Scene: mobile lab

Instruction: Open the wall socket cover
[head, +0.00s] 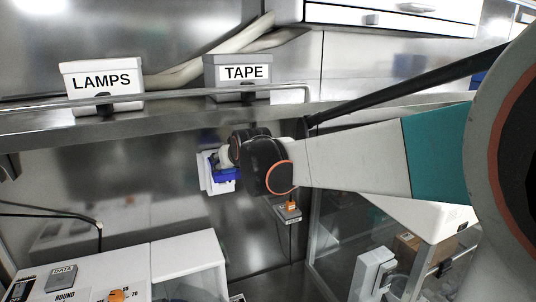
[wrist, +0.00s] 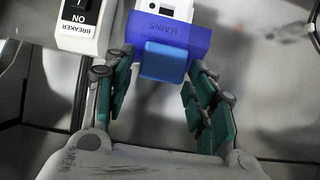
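The wall socket (head: 203,172) shows in the head view as a white plate on the steel wall, with its blue cover (head: 226,175) partly hidden by my wrist. In the wrist view the blue cover (wrist: 190,40) is marked MAINS, upside down, and has a lighter blue tab (wrist: 165,62) at its near edge. A white socket part (wrist: 170,9) with dark marks shows beyond the blue. My gripper (wrist: 164,76) is open, one finger on each side of the tab, with visible room on the right. How far the cover is open is unclear.
A white BREAKER box (wrist: 87,25) is close to my left finger. In the head view a metal shelf (head: 170,117) above the socket bears a LAMPS box (head: 103,91) and a TAPE box (head: 238,77). A grey box (head: 288,213) hangs right of the socket.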

